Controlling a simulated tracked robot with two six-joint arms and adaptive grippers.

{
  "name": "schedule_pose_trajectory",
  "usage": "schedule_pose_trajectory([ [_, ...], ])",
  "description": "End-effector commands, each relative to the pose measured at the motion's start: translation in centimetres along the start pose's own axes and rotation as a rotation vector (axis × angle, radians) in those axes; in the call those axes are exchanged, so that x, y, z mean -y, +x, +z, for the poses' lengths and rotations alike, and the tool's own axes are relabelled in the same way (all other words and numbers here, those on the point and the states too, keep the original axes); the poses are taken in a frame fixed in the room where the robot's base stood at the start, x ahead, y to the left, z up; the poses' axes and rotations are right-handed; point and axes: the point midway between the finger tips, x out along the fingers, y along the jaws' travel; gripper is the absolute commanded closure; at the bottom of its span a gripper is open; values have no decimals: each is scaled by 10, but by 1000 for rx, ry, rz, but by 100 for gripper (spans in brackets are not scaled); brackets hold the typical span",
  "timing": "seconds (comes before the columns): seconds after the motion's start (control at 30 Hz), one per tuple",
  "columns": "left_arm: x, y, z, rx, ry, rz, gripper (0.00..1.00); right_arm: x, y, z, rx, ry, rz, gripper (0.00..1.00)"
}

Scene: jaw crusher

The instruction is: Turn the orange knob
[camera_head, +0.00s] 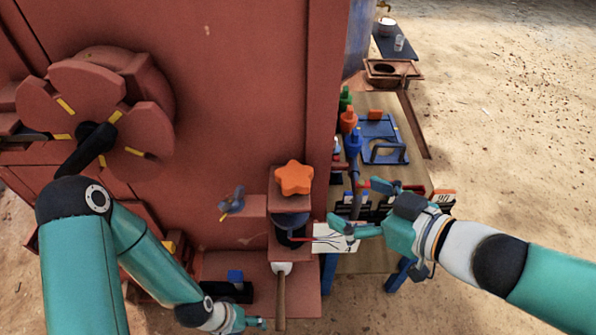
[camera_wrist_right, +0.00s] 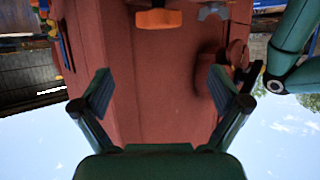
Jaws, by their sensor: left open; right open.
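The orange knob (camera_head: 294,177) is star-shaped and sits on a red block on the side of the red machine (camera_head: 240,90). It also shows at the top of the right wrist view (camera_wrist_right: 158,18), beyond the fingers. My right gripper (camera_head: 350,204) is open and empty, to the right of the knob and a little lower in the head view, apart from it. Its two spread fingers (camera_wrist_right: 160,92) have nothing between them. My left gripper (camera_head: 258,323) is open at the bottom edge of the head view, below the knob, and partly cut off.
A grey-blue wing handle (camera_head: 232,200) is left of the knob. A dark round part (camera_head: 290,224) and a wooden handle (camera_head: 281,295) are below it. A table with tools (camera_head: 385,103) and bottles (camera_head: 348,120) stands at right. Sandy ground (camera_head: 500,120) beyond is open.

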Motion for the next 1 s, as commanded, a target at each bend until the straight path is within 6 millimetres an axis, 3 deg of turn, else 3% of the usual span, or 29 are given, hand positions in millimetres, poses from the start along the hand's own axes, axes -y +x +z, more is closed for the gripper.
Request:
schedule_pose_trajectory([
  [0.17,-2,-5,0,0,0,0,36,0,17,1,8,4,2,2],
  [0.2,3,7,0,-1,0,0,36,0,30,7,5,1,1,2],
  [0.4,10,28,0,0,0,0,36,0,75,8,6,1,2,2],
  [0.7,14,40,0,0,0,0,36,-2,132,5,6,2,6,2],
  [1.0,14,40,0,0,0,0,36,-3,154,3,5,3,8,2],
])
